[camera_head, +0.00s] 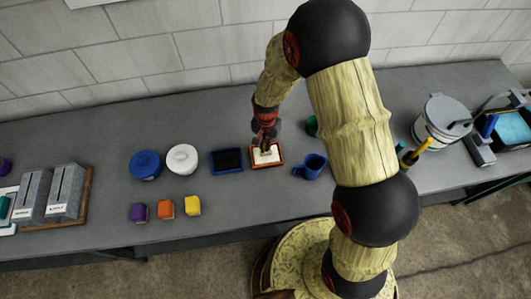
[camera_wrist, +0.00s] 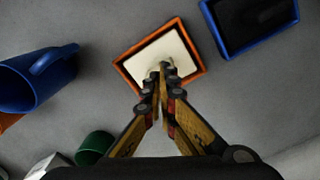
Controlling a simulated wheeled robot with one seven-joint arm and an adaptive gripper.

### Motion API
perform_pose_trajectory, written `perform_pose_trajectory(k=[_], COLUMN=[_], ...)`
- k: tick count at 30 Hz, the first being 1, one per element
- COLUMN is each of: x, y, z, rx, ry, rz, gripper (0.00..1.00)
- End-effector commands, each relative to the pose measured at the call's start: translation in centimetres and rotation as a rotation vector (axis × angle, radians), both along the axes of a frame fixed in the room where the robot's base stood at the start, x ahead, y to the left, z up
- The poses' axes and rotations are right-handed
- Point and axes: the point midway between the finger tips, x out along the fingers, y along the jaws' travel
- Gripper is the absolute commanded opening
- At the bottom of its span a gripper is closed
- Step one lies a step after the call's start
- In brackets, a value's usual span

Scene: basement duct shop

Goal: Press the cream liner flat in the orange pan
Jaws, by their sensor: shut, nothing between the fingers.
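The orange pan (camera_head: 281,163) is a small square tray on the grey bench, left of the blue mug. The cream liner (camera_head: 274,158) lies inside it. In the wrist view the orange pan (camera_wrist: 193,52) holds the cream liner (camera_wrist: 152,57), which covers most of its floor. My gripper (camera_wrist: 164,68) is shut and empty, with its fingertips over the liner, near the pan's middle. The fingertips appear to touch the liner or hover just above it; I cannot tell which. They hide a small part of the liner. In the head view my gripper (camera_head: 264,148) points down into the pan.
A blue tray with a dark inside (camera_head: 227,160) sits left of the pan. A blue mug (camera_head: 310,167) stands close on the right, a green object (camera_head: 311,126) behind it. Blue (camera_head: 145,165) and white (camera_head: 182,159) round containers and several small blocks (camera_head: 165,208) lie further left.

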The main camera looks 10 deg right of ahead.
Motion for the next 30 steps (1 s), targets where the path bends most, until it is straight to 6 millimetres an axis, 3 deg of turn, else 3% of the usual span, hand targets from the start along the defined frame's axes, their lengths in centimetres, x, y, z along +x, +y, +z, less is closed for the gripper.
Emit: perform_pose_trajectory(k=[30], x=[0.1], y=[0.0], z=[7.6], rx=[0.001], ry=[-0.003], rz=[0.0], gripper=[0.0])
